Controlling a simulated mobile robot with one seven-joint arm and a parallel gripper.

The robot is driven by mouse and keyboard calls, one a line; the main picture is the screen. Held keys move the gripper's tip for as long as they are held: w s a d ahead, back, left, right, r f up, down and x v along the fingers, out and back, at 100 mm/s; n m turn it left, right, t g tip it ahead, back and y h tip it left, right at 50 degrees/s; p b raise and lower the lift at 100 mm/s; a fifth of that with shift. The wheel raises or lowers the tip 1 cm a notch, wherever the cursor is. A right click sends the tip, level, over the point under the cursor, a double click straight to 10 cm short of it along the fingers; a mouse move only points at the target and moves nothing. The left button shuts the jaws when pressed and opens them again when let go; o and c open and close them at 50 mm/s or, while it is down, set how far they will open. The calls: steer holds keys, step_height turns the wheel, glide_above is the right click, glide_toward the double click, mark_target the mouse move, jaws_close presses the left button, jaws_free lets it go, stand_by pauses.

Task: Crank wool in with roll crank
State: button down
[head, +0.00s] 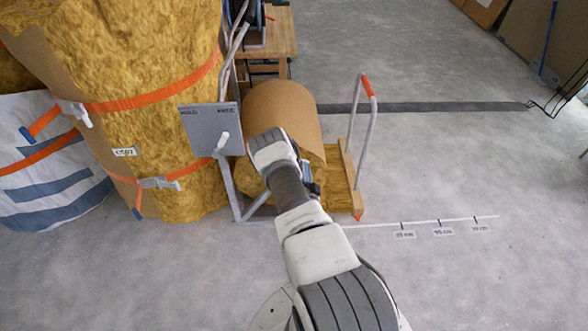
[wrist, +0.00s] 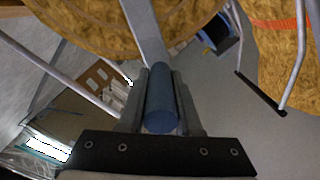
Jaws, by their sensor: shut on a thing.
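The wool roll with its brown paper facing (head: 283,108) lies on a low stand in the head view, with a yellow wool strip (head: 341,188) showing at its lower right. In the wrist view the roll's yellow wool end (wrist: 95,22) fills the top. The roll crank (wrist: 146,30) is a grey flat arm crossing that end, with a blue-grey cylindrical handle (wrist: 161,108). My gripper (wrist: 160,80) is shut around this handle, one finger on each side. In the head view my arm covers the crank and most of the gripper.
A grey plate (head: 199,118) with a white lever stands left of the roll, its small labels hard to read. Large strapped wool bales (head: 150,90) stand at the left. A hooped rail (head: 361,130) with an orange grip rises at the right. Floor beyond the marked white line (head: 450,219) is clear.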

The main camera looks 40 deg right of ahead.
steer(key=shift+s+d+f+m+b, duration=0.2)
steer(key=shift+s+d+f+m, duration=0.3)
steer(key=shift+d+f+m, duration=0.15)
steer(key=shift+s+d+f+m+b, duration=0.2)
steer(key=shift+s+d+f+m, duration=0.3)
steer(key=shift+d+f+m, duration=0.15)
steer(key=c, duration=0.6)
jaws_free()
steer(key=shift+r, duration=0.1)
steer(key=shift+w+d, duration=0.1)
steer(key=shift+s, duration=0.2)
